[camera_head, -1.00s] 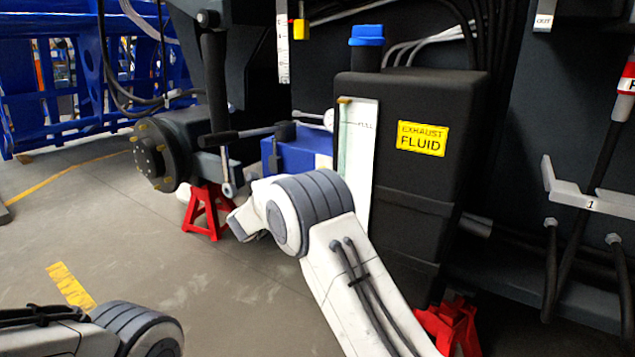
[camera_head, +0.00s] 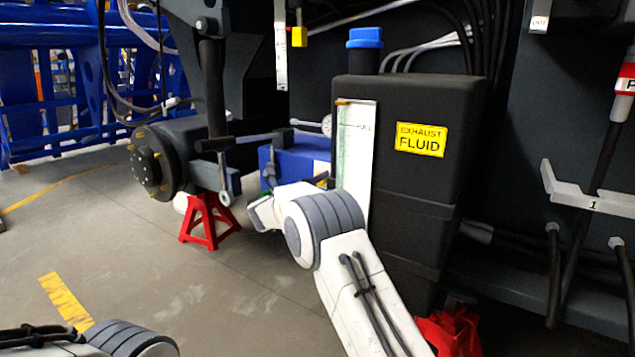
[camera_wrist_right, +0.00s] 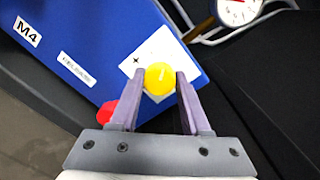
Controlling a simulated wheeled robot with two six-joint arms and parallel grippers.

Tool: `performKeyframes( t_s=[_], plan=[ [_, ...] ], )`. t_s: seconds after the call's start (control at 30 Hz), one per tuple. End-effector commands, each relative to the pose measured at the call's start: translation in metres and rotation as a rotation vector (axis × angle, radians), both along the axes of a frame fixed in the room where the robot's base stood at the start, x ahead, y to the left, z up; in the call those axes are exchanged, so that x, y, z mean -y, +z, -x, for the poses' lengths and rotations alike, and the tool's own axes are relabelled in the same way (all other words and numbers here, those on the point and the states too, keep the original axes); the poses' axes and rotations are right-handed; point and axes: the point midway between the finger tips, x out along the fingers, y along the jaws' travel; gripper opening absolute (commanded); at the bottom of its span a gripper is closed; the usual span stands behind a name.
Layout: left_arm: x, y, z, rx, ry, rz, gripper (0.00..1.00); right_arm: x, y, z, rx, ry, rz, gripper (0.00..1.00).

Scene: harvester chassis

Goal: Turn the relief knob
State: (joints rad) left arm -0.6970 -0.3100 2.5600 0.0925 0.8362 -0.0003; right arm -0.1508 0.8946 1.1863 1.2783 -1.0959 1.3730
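A round yellow knob (camera_wrist_right: 160,78) sits on a white label on top of the blue box (camera_wrist_right: 85,45), in the right wrist view. I take it for the relief knob; its lettering is not readable. A red knob (camera_wrist_right: 106,112) is lower left of it. My right gripper (camera_wrist_right: 160,74) is open, with its two fingers on either side of the yellow knob. I cannot tell whether they touch it. In the head view the blue box (camera_head: 290,162) is partly behind my right arm, and the yellow knob is not clearly seen. My left gripper is out of view.
A black exhaust fluid tank (camera_head: 415,190) with a blue cap (camera_head: 365,37) stands right of the box. A gauge (camera_wrist_right: 235,10) is at the wrist view's top right. A red stand (camera_head: 208,220) is left, below the wheel hub (camera_head: 155,162). The floor at left is clear.

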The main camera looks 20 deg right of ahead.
Motion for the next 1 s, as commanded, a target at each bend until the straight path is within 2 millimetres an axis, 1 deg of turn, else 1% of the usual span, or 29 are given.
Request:
performKeyframes(
  t_s=[0.17, 0.37, 0.57, 1.0],
  plan=[
    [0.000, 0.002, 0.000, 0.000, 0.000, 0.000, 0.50, -0.001, 0.000, 0.000, -0.007, 0.001, 0.004, 0.00],
    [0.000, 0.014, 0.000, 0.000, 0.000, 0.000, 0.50, -0.001, 0.002, 0.000, -0.052, 0.001, 0.039, 0.00],
    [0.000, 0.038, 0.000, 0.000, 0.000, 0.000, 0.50, -0.002, 0.005, -0.001, -0.156, 0.003, 0.119, 0.00],
    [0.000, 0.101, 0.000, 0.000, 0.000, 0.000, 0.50, -0.002, 0.005, -0.001, -0.479, 0.003, 0.372, 0.00]
  ],
)
